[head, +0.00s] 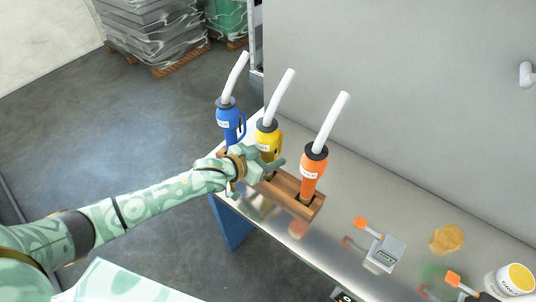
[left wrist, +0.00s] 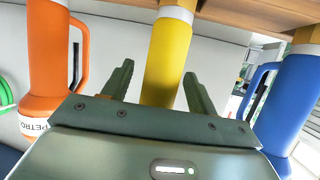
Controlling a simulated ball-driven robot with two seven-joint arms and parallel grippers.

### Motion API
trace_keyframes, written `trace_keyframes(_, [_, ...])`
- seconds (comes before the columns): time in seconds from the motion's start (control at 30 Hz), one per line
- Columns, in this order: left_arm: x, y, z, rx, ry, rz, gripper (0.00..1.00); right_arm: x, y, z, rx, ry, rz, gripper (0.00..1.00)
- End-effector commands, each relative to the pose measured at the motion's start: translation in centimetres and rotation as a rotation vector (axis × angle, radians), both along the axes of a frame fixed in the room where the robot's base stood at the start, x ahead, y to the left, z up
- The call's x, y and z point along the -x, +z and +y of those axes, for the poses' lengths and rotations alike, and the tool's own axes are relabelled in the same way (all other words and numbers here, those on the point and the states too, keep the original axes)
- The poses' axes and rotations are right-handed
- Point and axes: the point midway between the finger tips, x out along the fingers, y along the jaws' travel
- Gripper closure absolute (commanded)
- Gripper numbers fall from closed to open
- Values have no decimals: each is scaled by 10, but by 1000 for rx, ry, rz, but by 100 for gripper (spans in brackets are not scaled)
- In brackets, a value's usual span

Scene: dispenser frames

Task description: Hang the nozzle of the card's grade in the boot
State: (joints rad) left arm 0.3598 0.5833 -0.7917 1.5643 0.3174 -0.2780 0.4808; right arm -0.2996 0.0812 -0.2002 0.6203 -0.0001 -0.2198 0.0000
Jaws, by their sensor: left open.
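A blue nozzle (head: 229,126), a yellow nozzle (head: 268,139) and an orange nozzle (head: 312,170) stand in a row in a wooden rack (head: 289,190), white spouts up. My left gripper (head: 270,160) is open at the yellow nozzle. In the left wrist view, the yellow nozzle (left wrist: 168,60) shows between the two open fingers (left wrist: 158,82); I cannot tell if they touch it. The orange nozzle (left wrist: 50,65), its label partly reading "PETRO", is on the left there and the blue nozzle (left wrist: 292,100) on the right. I cannot make out a card or a boot for certain.
On the shiny counter (head: 340,205) stand a grey box with a small display (head: 385,252), an orange piece (head: 367,226) beside it, another orange piece (head: 453,278) and a white can with a yellow top (head: 512,280). A grey wall (head: 400,80) rises behind.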

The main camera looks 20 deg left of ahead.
Motion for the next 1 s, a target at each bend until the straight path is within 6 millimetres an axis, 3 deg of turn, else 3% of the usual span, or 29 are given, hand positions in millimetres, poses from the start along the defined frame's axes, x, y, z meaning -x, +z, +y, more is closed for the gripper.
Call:
trace_keyframes(0.03, [0,0,0,0,0,0,47,0,0,0,0,0,0,100])
trace_keyframes(0.2, [0,0,0,0,0,0,94,0,0,0,0,-1,0,100])
trace_keyframes(0.23, [0,0,0,0,0,0,100,0,0,0,0,-1,0,100])
trace_keyframes(0.67, [-1,8,0,3,0,-5,100,-1,3,0,1,-1,-1,100])
trace_keyframes(0.9, [-1,39,0,4,0,-8,100,-3,16,0,0,-1,-7,100])
trace_keyframes(1.0, [14,54,0,4,-1,-7,100,-5,25,1,-1,-1,-11,100])
